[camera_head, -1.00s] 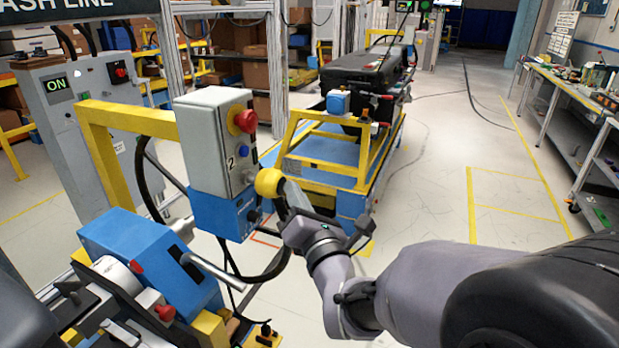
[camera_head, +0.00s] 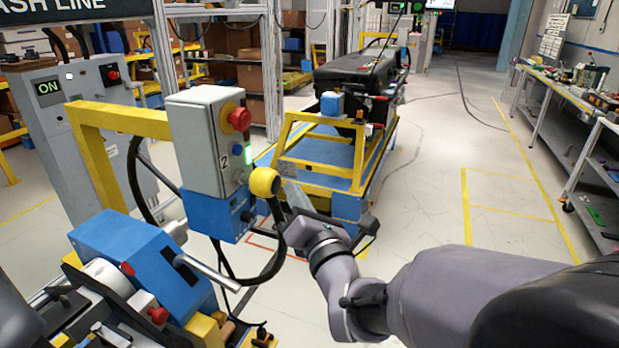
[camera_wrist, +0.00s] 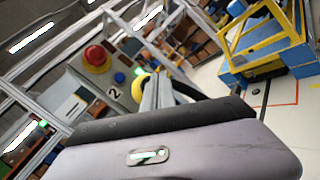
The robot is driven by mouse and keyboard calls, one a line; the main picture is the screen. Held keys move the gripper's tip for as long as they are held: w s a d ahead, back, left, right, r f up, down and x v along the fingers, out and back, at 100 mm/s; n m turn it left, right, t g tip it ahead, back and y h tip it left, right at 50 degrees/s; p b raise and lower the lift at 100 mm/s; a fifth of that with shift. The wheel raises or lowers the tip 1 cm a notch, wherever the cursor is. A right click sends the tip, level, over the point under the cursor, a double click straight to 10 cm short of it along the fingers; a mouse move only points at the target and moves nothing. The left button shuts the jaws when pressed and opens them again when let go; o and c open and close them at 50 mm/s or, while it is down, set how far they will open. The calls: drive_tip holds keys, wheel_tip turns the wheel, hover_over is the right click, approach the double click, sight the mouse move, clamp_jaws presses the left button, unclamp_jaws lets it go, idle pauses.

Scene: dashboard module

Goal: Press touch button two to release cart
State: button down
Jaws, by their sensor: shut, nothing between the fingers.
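The control box (camera_head: 207,140), grey above and blue below, is marked 2. It carries a red knob (camera_head: 240,119), a blue button (camera_head: 237,150) and a lit green light (camera_head: 249,155). A yellow round touch button (camera_head: 263,182) sticks out at its lower right side. My gripper (camera_head: 290,194) is shut and empty, its tips just right of the yellow button. I cannot tell whether they touch it. In the wrist view the shut fingers (camera_wrist: 158,92) partly hide the yellow button (camera_wrist: 137,88), and the green light (camera_wrist: 139,71) shows. The blue and yellow cart (camera_head: 345,206) stands behind, carrying a black case (camera_head: 352,76).
A blue machine unit (camera_head: 150,262) with a metal lever stands at the lower left. A yellow post frame (camera_head: 95,160) and an ON cabinet (camera_head: 75,130) are at left. A workbench (camera_head: 560,100) lines the right. The floor between cart and bench is clear.

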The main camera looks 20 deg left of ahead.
drive_tip(key=shift+s+d+b, duration=0.2)
drive_tip(key=shift+d+b, duration=0.75)
drive_tip(key=shift+d, duration=1.55)
drive_tip(key=s+d+f+m+g+h, duration=0.1)
drive_tip(key=s+d+f+m+h, duration=0.3)
drive_tip(key=d+m, duration=0.75)
drive_tip(key=s+d+f+m+g+h, duration=0.1)
drive_tip(key=d+m+g+h, duration=0.1)
drive_tip(key=d+m+h, duration=0.7)
drive_tip(key=s+d+f+m+g+y, duration=0.1)
drive_tip(key=s+d+f+m+g, duration=0.1)
drive_tip(key=s+m, duration=0.7)
drive_tip(key=s+d+f+m+g+y, duration=0.1)
drive_tip(key=s+f+m+g, duration=0.3)
drive_tip(key=s+m, duration=0.5)
drive_tip(key=d+m, duration=0.1)
drive_tip(key=m, duration=0.1)
drive_tip(key=shift+s+d+f+m, duration=0.15)
drive_tip(key=shift+s+d+m, duration=0.1)
drive_tip(key=shift+m, duration=0.1)
